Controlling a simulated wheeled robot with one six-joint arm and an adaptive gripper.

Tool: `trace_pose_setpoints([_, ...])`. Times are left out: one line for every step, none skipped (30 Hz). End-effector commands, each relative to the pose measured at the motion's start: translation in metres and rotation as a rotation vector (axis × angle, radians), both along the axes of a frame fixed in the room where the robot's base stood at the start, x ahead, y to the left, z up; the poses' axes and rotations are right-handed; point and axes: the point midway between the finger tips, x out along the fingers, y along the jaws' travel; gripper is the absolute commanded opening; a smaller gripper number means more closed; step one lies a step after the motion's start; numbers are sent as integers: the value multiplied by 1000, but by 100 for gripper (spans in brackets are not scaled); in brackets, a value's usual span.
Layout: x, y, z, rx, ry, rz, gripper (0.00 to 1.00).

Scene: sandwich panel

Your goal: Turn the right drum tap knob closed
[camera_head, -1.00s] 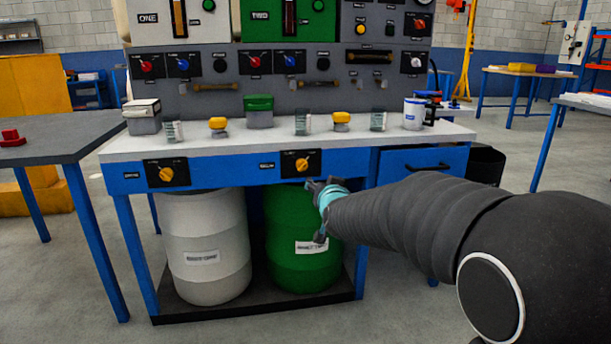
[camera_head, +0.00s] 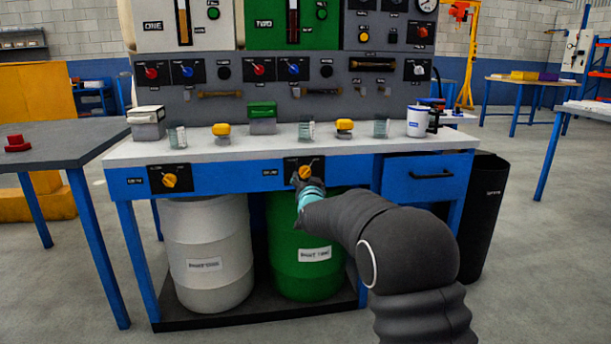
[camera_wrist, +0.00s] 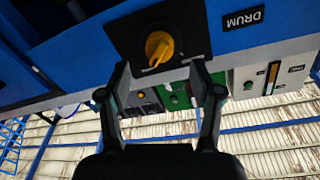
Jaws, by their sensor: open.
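The right drum tap knob (camera_head: 305,172) is yellow and sits on a black plate on the blue front rail of the bench, above the green drum. In the wrist view the knob (camera_wrist: 158,47) lies just beyond my fingertips, roughly midway between them, with its pointer slanted. My gripper (camera_wrist: 160,72) is open and empty, with its two black fingers apart. In the head view my gripper (camera_head: 308,186) is just in front of and below the knob, partly covering its plate. I cannot tell whether a finger touches the plate.
The left drum tap knob (camera_head: 170,181) is on the same rail above the white drum (camera_head: 207,250). The green drum (camera_head: 308,262) stands under the bench. A blue drawer (camera_head: 430,190) with a black handle and a dark bin (camera_head: 487,215) are to the right.

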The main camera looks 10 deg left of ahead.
Motion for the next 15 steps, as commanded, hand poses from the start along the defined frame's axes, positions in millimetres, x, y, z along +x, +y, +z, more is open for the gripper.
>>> trace_pose_setpoints([8,1,0,0,0,-1,64])
trace_pose_setpoints([13,2,0,0,0,-1,64])
trace_pose_setpoints([18,3,0,1,-1,0,64])
trace_pose_setpoints([22,4,0,1,0,0,64])
trace_pose_setpoints([26,5,0,1,1,0,64])
trace_pose_setpoints([30,6,0,1,0,0,64])
trace_pose_setpoints([33,6,0,0,0,0,64])
trace_pose_setpoints([36,7,0,0,0,0,64])
trace_pose_setpoints([39,8,0,0,0,0,64])
trace_pose_setpoints([41,8,0,0,1,0,64])
trace_pose_setpoints([43,8,0,0,1,0,64])
trace_pose_setpoints([45,9,0,0,0,0,64])
trace_pose_setpoints([46,9,0,1,1,0,64])
trace_pose_setpoints([47,9,0,1,1,0,64])
trace_pose_setpoints([48,9,0,1,1,0,64])
